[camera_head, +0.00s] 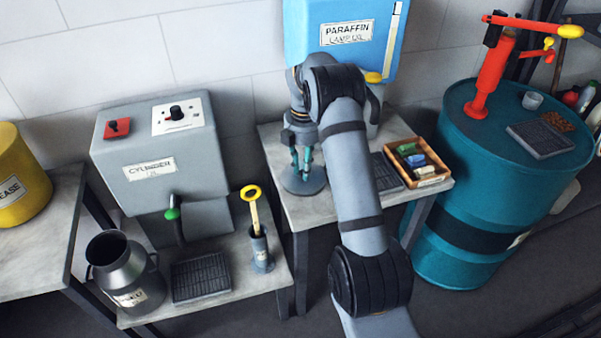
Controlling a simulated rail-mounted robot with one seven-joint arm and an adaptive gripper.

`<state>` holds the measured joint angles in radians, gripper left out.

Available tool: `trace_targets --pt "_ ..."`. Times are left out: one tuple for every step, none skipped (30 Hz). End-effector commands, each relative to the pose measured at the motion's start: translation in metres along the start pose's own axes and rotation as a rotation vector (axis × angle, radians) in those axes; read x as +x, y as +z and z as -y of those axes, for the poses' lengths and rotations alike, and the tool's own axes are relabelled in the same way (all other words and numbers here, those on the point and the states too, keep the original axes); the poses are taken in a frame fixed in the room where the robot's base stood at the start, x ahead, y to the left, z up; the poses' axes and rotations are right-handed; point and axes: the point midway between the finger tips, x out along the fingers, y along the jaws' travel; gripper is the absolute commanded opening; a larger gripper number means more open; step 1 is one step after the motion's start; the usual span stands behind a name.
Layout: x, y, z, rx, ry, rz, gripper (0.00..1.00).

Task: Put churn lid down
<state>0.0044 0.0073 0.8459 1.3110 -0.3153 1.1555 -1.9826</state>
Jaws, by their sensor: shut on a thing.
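My gripper (304,163) points down over the left part of the middle table (281,205). It is shut on the churn lid (303,184), a round grey disc held level under the fingers. The lid is at or just above the tabletop; I cannot tell whether it touches. The grey metal churn (126,272) stands on the lower left bench with its mouth uncovered. My fingers hide the middle of the lid.
A blue paraffin tank (341,58) hangs behind the middle table.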

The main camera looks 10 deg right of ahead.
Motion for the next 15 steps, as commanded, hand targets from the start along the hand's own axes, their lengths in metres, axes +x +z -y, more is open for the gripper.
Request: trace_targets --pt "0.002 -0.001 -0.006 0.000 0.001 0.000 0.00" --pt "0.004 -0.002 -0.008 0.001 0.000 0.000 0.00" --pt "0.006 -0.004 -0.011 0.001 0.000 0.000 0.00" --pt "0.007 -0.004 -0.012 0.001 0.000 0.000 0.00" --pt "0.008 -0.004 -0.013 0.001 0.000 0.000 0.00" --pt "0.009 -0.005 -0.014 0.001 0.000 0.000 0.00" --pt "0.012 -0.005 -0.014 0.001 -0.001 0.000 0.00" --pt "0.015 -0.005 -0.014 0.001 -0.002 0.000 0.00" --pt "0.021 -0.005 -0.014 0.001 -0.004 0.000 0.00" --pt "0.025 -0.005 -0.014 0.001 -0.004 0.000 0.00" --pt "0.030 -0.005 -0.013 0.002 -0.004 -0.001 0.00" --pt "0.036 -0.005 -0.014 0.001 -0.003 -0.001 0.00" --pt "0.040 -0.005 -0.014 0.002 -0.003 0.000 0.00" --pt "0.043 -0.005 -0.014 0.001 -0.002 0.000 0.00" --pt "0.046 -0.005 -0.014 0.001 -0.001 0.000 0.00"
